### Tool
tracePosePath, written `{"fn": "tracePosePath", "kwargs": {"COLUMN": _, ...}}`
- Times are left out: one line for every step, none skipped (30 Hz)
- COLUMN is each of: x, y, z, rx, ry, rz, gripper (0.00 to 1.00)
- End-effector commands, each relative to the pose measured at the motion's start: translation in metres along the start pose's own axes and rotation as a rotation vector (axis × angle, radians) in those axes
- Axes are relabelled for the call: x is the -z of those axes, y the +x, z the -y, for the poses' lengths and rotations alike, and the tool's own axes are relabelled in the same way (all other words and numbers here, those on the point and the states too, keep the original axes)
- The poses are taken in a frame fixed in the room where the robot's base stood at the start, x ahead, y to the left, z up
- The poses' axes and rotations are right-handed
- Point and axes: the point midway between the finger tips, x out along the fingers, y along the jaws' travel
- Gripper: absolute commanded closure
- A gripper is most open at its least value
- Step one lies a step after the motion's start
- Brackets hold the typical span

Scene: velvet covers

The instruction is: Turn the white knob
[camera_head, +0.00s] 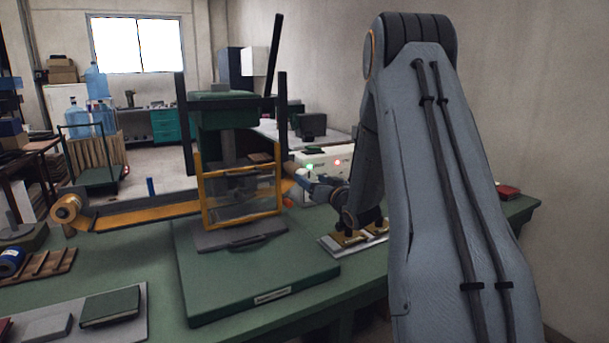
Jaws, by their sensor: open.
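A white control box (325,163) with a green light and a red light stands behind the press on the green bench. I cannot make out a white knob; it may be too small or hidden by my arm. My gripper (300,184) is at the end of my grey-blue arm, in front of the box's lower left part and close to the press's right side. It is small in the view and appears open, with nothing seen in it. I cannot tell whether it touches anything.
A green press (228,110) with a yellow-framed guard (242,192) stands left of my gripper. A tray with brass-coloured pieces (345,240) lies below my wrist. A tape roll (67,207) and a green book (110,306) are at the left. The front bench is partly clear.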

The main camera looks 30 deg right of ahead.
Motion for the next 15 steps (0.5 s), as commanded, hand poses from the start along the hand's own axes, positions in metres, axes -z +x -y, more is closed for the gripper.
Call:
{"fn": "tracePosePath", "kwargs": {"x": -0.001, "y": 0.010, "z": 0.003, "rx": 0.005, "ry": 0.000, "rz": 0.001, "gripper": 0.35}}
{"fn": "tracePosePath", "kwargs": {"x": -0.001, "y": 0.015, "z": 0.004, "rx": 0.006, "ry": 0.000, "rz": 0.002, "gripper": 0.35}}
{"fn": "tracePosePath", "kwargs": {"x": -0.001, "y": 0.021, "z": 0.005, "rx": 0.006, "ry": 0.000, "rz": 0.002, "gripper": 0.35}}
{"fn": "tracePosePath", "kwargs": {"x": -0.001, "y": 0.026, "z": 0.005, "rx": 0.006, "ry": 0.000, "rz": 0.002, "gripper": 0.35}}
{"fn": "tracePosePath", "kwargs": {"x": -0.001, "y": 0.030, "z": 0.005, "rx": 0.006, "ry": 0.000, "rz": 0.002, "gripper": 0.35}}
{"fn": "tracePosePath", "kwargs": {"x": -0.001, "y": 0.036, "z": 0.005, "rx": 0.005, "ry": 0.000, "rz": 0.002, "gripper": 0.35}}
{"fn": "tracePosePath", "kwargs": {"x": -0.001, "y": 0.040, "z": 0.005, "rx": 0.005, "ry": 0.000, "rz": 0.002, "gripper": 0.35}}
{"fn": "tracePosePath", "kwargs": {"x": -0.001, "y": 0.043, "z": 0.005, "rx": 0.005, "ry": 0.001, "rz": 0.003, "gripper": 0.35}}
{"fn": "tracePosePath", "kwargs": {"x": -0.001, "y": 0.047, "z": 0.005, "rx": 0.005, "ry": 0.000, "rz": 0.002, "gripper": 0.35}}
{"fn": "tracePosePath", "kwargs": {"x": -0.001, "y": 0.049, "z": 0.004, "rx": 0.005, "ry": 0.001, "rz": 0.002, "gripper": 0.35}}
{"fn": "tracePosePath", "kwargs": {"x": -0.001, "y": 0.051, "z": 0.004, "rx": 0.004, "ry": 0.001, "rz": 0.002, "gripper": 0.35}}
{"fn": "tracePosePath", "kwargs": {"x": -0.001, "y": 0.053, "z": 0.004, "rx": 0.003, "ry": 0.000, "rz": 0.002, "gripper": 0.35}}
{"fn": "tracePosePath", "kwargs": {"x": -0.001, "y": 0.054, "z": 0.003, "rx": 0.003, "ry": 0.000, "rz": 0.002, "gripper": 0.35}}
{"fn": "tracePosePath", "kwargs": {"x": -0.001, "y": 0.055, "z": 0.003, "rx": 0.002, "ry": 0.000, "rz": 0.002, "gripper": 0.35}}
{"fn": "tracePosePath", "kwargs": {"x": -0.001, "y": 0.056, "z": 0.003, "rx": 0.002, "ry": 0.000, "rz": 0.002, "gripper": 0.35}}
